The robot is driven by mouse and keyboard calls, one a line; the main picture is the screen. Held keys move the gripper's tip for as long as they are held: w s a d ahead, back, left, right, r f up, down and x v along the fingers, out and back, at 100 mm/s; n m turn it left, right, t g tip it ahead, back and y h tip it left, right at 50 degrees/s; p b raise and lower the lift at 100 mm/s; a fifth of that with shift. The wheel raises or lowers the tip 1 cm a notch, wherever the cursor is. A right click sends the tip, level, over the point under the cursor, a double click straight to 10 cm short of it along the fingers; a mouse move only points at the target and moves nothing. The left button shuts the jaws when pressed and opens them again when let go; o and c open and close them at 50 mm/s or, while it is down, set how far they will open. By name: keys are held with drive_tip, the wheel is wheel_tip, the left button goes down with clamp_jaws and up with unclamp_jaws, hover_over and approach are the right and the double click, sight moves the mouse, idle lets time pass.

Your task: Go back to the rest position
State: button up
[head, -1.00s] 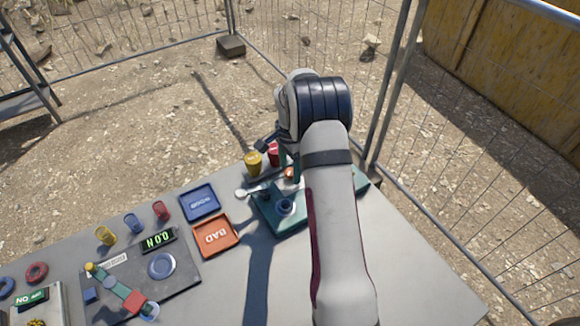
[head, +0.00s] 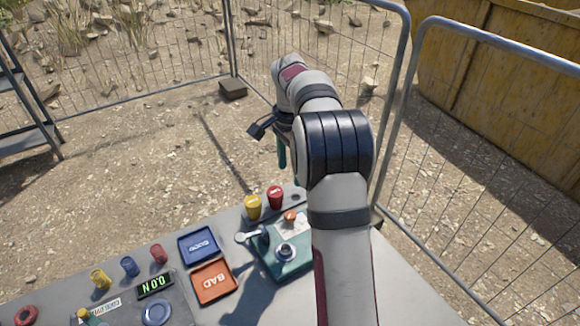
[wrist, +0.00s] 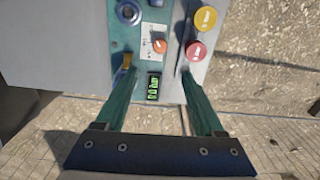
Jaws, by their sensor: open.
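My gripper (wrist: 158,76) is open and empty in the wrist view, its two teal fingers spread apart above the far edge of the table. In the head view my gripper (head: 285,155) is partly hidden behind my arm, with teal fingers pointing down. It hangs in the air beyond the teal machine (head: 272,263). The machine's panel (wrist: 124,42) also shows below the fingers in the wrist view, with an orange knob (wrist: 159,46) and a small green display (wrist: 153,87). Nothing is between the fingers.
A wire fence (head: 150,55) surrounds the table. Open air lies above the table's left side.

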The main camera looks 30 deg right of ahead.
idle(0.3)
drive_tip(key=s+a+r+n+y, duration=0.1)
drive_tip(key=s+a+r+n, duration=0.25)
drive_tip(key=s+a, duration=0.6)
drive_tip(key=s+a+r+n, duration=0.2)
drive_tip(key=s+a+n, duration=0.3)
drive_tip(key=s+a, duration=0.45)
drive_tip(key=s+a+f+n, duration=0.1)
drive_tip(key=s+f, duration=0.1)
drive_tip(key=s, duration=0.4)
drive_tip(key=s+a+f+n, duration=0.2)
drive_tip(key=s, duration=0.4)
drive_tip(key=shift+s+a+f+y, duration=0.2)
drive_tip(key=shift+a+y, duration=0.05)
drive_tip(key=shift+y, duration=0.15)
drive_tip(key=shift+n, duration=0.25)
drive_tip(key=shift+c, duration=0.2)
